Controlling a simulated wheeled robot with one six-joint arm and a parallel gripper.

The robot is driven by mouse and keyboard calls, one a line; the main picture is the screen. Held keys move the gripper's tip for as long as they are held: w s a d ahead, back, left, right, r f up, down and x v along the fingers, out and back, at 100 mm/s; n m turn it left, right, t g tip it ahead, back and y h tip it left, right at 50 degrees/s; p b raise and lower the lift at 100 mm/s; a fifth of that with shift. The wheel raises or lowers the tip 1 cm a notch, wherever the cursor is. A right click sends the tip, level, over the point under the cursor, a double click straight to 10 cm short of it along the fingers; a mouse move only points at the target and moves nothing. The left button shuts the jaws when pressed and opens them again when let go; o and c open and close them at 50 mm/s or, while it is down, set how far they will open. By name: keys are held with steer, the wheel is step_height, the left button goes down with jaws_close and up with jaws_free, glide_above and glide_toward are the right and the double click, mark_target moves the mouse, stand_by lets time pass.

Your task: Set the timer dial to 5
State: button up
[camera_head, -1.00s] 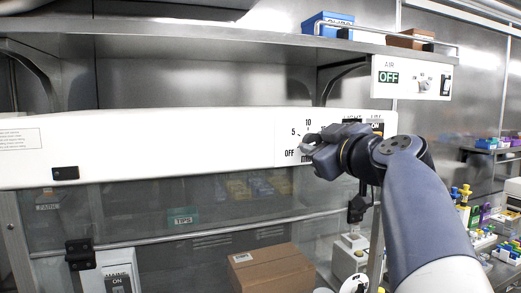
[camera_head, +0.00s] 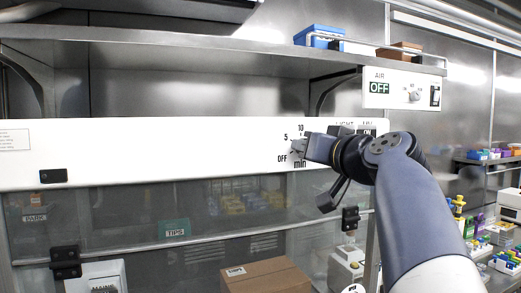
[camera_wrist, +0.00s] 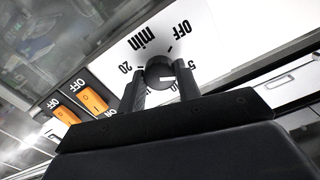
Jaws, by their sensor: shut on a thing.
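The timer dial (camera_wrist: 160,73) is a dark round knob on the white panel, with OFF, 5, 20 and "min" printed around it in the wrist view.
Two orange switches (camera_wrist: 94,100) sit beside the dial in the wrist view. The AIR panel (camera_head: 403,89) with its own knob is above right. A glass sash (camera_head: 120,215) lies below the white panel (camera_head: 180,150), with a cardboard box (camera_head: 262,280) behind it.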

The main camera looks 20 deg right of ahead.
steer(key=shift+m, duration=0.3)
steer(key=shift+r, duration=0.1)
steer(key=o, duration=1)
steer(key=shift+s+d+b, duration=0.15)
steer(key=shift+s+b, duration=2.1)
steer(key=shift+s, duration=3.15)
steer(key=shift+w, duration=0.15)
